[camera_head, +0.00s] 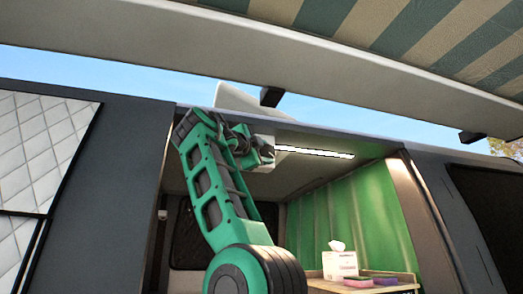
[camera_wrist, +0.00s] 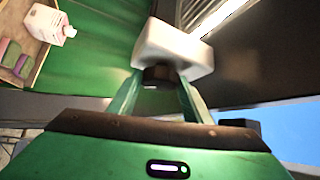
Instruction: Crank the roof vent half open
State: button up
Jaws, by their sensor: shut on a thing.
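My gripper (camera_wrist: 160,84) is shut on a dark round knob (camera_wrist: 160,76), with one green finger on each side of it. The knob sits against a white block-shaped housing (camera_wrist: 173,48) at the ceiling. In the head view my gripper (camera_head: 262,150) is up under the van ceiling, inside the side opening; the knob cannot be made out there. A pale lid (camera_head: 236,98) stands tilted above the roof edge, behind my arm, and looks like the roof vent. Its lower part is hidden, so how far it is open is hard to tell.
A lit strip lamp (camera_head: 314,152) runs along the ceiling close to the right of my gripper. A striped awning (camera_head: 400,40) hangs overhead in front. A green curtain (camera_head: 350,215) and a counter with a tissue box (camera_head: 340,264) and sponges (camera_head: 372,282) are lower right.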

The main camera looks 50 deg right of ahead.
jog(key=shift+w+a+r, duration=0.1)
jog(key=shift+a+r, duration=0.05)
jog(key=shift+r, duration=0.05)
jog(key=o, duration=1.1)
jog(key=shift+c, duration=0.2)
